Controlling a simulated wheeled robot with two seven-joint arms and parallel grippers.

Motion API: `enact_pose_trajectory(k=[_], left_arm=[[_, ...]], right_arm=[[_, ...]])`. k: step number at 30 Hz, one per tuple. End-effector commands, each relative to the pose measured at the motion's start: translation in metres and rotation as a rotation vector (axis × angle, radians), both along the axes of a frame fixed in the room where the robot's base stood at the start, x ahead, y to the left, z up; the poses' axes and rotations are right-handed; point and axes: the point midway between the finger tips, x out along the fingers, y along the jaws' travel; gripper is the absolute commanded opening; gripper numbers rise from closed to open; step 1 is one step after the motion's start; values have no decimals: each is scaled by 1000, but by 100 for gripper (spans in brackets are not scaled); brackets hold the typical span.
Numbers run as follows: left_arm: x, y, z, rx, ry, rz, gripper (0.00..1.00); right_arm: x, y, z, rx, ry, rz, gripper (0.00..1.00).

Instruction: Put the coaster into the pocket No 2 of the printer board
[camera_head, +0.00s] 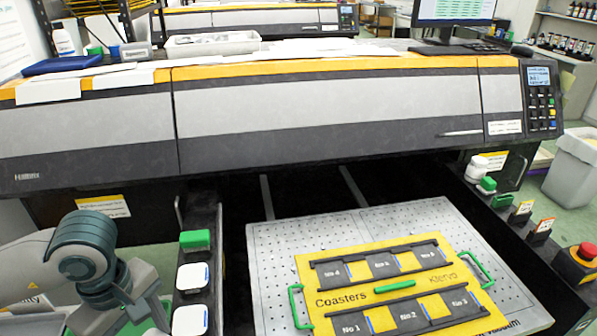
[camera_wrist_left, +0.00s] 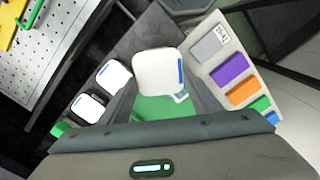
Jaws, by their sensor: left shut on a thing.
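A white coaster (camera_wrist_left: 158,70) with a blue stripe is between the fingers of my left gripper (camera_wrist_left: 160,88), which is shut on it. A green patch shows just below the coaster. In the head view my left gripper is at the lower left and partly cut off; I cannot make out the held coaster there. The yellow printer board (camera_head: 306,267) lies on the perforated bed, to the right of the gripper. Its pocket No 2 (camera_head: 408,317) is a dark recess in the middle of the front row and looks empty. My right gripper is not in view.
Two more white coasters (camera_head: 192,277) (camera_head: 190,320) lie on the printer's left ledge, near a green block (camera_head: 195,240). Green handles (camera_head: 298,306) rise at the board's sides. The printer body (camera_head: 330,110) spans the back. A red stop button (camera_head: 586,252) is at right.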

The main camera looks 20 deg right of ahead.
Motion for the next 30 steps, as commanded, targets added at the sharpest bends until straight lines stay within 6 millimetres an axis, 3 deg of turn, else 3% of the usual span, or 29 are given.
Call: enact_pose_trajectory(k=[15, 21, 30], left_arm=[[10, 55, -3, -1, -11, -686, 31], [11, 63, -3, -1, -13, -796, 31], [11, 64, -3, -1, -13, -811, 31]], right_arm=[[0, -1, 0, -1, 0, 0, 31], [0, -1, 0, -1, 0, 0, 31], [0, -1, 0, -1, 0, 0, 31]])
